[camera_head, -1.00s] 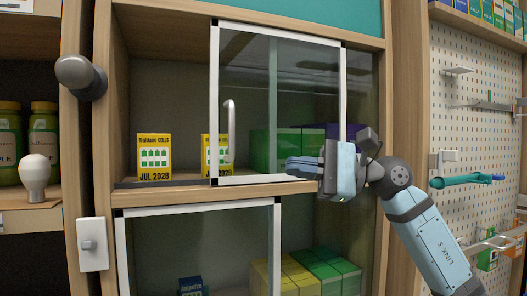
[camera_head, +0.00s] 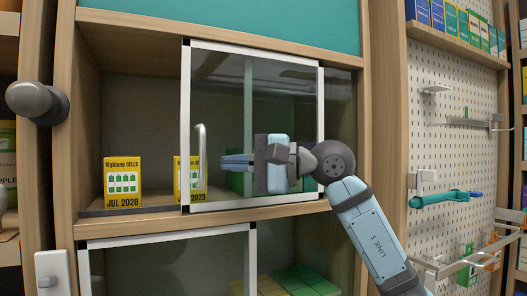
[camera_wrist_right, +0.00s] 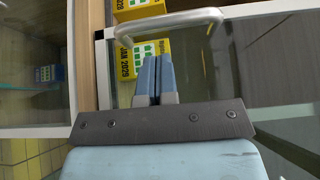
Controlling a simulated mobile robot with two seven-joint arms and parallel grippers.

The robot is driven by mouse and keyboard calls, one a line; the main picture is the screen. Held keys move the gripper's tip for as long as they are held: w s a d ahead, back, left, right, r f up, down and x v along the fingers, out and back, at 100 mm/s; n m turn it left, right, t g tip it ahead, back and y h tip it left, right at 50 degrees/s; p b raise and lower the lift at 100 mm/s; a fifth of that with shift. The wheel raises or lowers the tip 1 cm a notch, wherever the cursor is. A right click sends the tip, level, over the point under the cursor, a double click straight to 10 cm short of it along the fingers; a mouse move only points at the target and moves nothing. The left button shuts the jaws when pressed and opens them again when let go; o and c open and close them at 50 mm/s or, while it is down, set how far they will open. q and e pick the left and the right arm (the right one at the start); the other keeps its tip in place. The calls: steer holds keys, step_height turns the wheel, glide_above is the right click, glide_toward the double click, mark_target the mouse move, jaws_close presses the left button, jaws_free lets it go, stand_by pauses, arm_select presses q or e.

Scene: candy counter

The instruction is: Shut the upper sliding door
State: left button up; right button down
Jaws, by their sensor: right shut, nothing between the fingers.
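The upper sliding door (camera_head: 225,110) is a glass pane in a white frame with black corners. It covers the middle and right part of the upper compartment, and the left part is open. Its handle (camera_head: 201,156) is a pale vertical bar near the door's left edge; it also shows in the right wrist view (camera_wrist_right: 170,22). My right gripper (camera_head: 222,160) is shut and empty, in front of the glass just right of the handle. Its fingertips (camera_wrist_right: 154,60) point toward the handle, with a small gap seen in the wrist view. My left gripper is not in view.
A yellow battery box (camera_head: 122,182) stands in the open left part of the shelf. Another yellow box (camera_head: 183,178) stands partly behind the door. A lower white-framed door (camera_head: 170,236) sits below. A dark round knob (camera_head: 35,100) juts out at left; a pegboard (camera_head: 425,130) is at right.

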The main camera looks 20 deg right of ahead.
steer(key=shift+s+a+p, duration=0.15)
steer(key=shift+s+a, duration=0.05)
steer(key=shift+a, duration=0.35)
steer(key=shift+s+a+p, duration=0.15)
steer(key=shift+a, duration=0.4)
steer(key=a+b, duration=0.5)
steer(key=a, duration=1.1)
steer(key=shift+s+a, duration=0.25)
steer(key=shift+a, duration=0.1)
steer(key=shift+d, duration=0.1)
